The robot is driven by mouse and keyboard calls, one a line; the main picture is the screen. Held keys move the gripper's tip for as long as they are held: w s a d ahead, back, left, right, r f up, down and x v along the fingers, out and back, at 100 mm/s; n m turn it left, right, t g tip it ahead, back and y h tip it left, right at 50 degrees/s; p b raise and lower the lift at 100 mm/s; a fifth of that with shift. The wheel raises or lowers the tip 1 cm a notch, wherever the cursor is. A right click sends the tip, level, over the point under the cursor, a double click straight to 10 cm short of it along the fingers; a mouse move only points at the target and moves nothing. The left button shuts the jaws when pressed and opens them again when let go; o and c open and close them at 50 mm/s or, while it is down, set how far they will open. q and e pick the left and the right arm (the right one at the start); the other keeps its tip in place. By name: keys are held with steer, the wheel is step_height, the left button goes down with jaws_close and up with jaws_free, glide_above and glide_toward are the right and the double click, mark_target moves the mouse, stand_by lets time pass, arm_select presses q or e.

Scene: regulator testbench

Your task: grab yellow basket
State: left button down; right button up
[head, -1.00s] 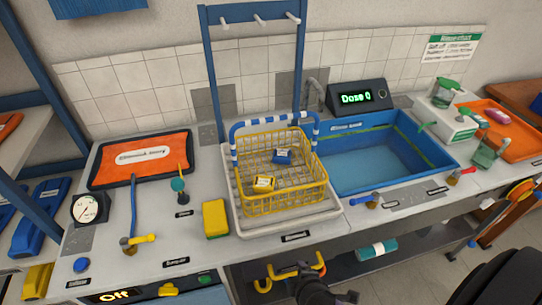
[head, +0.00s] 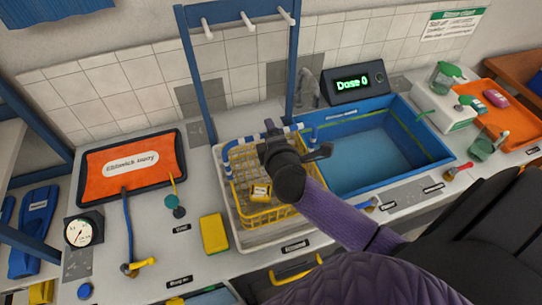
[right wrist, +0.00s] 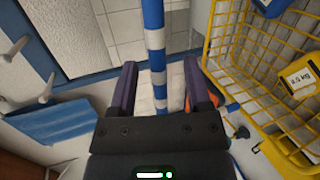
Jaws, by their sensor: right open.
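The yellow wire basket (head: 243,178) stands on a pale drain tray (head: 262,239), left of the blue sink. Its raised handle (head: 237,146) has blue and white stripes. A yellow labelled block (head: 260,192) lies inside it. My right gripper (head: 292,140) is over the basket's back side at the handle, and my arm covers the basket's right part. In the right wrist view my right gripper (right wrist: 160,85) is open, with the striped handle (right wrist: 154,40) passing between its fingers. I cannot tell whether they touch it. My left gripper is not in view.
The blue water-filled sink (head: 375,150) is right of the basket. A blue rack with white pegs (head: 190,65) rises behind it. A yellow sponge (head: 214,233) lies to its left, near an orange tray (head: 130,167) and a round gauge (head: 82,231).

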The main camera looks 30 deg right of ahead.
steer(key=x, duration=0.2)
steer(key=shift+w+d+f, duration=0.15)
steer(key=shift+w, duration=0.15)
jaws_close()
stand_by(1.0)
